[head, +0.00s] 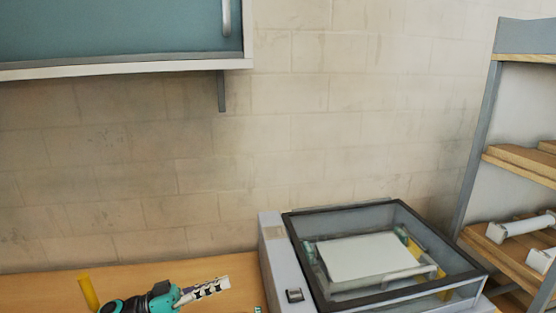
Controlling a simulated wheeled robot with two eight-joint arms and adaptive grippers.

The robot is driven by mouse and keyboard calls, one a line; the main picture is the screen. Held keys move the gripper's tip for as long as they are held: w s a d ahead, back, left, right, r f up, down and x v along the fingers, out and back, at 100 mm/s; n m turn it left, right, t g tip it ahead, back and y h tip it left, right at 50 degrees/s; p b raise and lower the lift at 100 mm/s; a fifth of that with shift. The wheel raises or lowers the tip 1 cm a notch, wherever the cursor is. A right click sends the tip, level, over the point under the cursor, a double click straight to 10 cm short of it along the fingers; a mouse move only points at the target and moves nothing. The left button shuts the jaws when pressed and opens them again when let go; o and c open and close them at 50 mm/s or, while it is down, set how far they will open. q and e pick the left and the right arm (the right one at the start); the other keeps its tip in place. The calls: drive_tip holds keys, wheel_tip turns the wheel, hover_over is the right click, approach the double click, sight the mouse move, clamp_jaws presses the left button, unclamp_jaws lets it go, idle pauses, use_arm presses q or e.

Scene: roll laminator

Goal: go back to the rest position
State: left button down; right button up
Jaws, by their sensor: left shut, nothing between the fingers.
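My left gripper (208,289) is low in the head view, left of the laminator. Its teal and black body comes in from the bottom edge, and its fingers point right. The fingers are together with nothing between them. It is over or in front of the wooden table (50,292), and there is a gap between it and the laminator. The laminator (273,252) is a grey machine with a dark-framed, see-through cover, and a white sheet or plate (372,257) shows inside it.
A teal wall cabinet (110,25) hangs at the upper left, with a bracket below it. A shelf rack (480,130) with wooden boards and white rolls (515,227) stands at the right. A yellow upright piece (88,291) shows at lower left. The wall area between is clear.

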use_arm(q)
drive_tip(key=s+d+f+n+y+b, duration=0.1)
drive_tip(key=s+d+f+n+y, duration=0.55)
drive_tip(key=f+y, duration=0.25)
drive_tip(key=s+a+f+n+y, duration=0.1)
drive_tip(key=s+a+f+y, duration=0.2)
drive_tip(key=s+a+y, duration=0.2)
drive_tip(key=s+a+f+n+t+y+b, duration=0.1)
drive_tip(key=s+a+f+n+y, duration=0.1)
drive_tip(key=s+a+y, duration=0.3)
drive_tip(key=shift+s+a+f, duration=0.35)
drive_tip(key=shift+s+f, duration=0.3)
drive_tip(key=shift+f, duration=0.15)
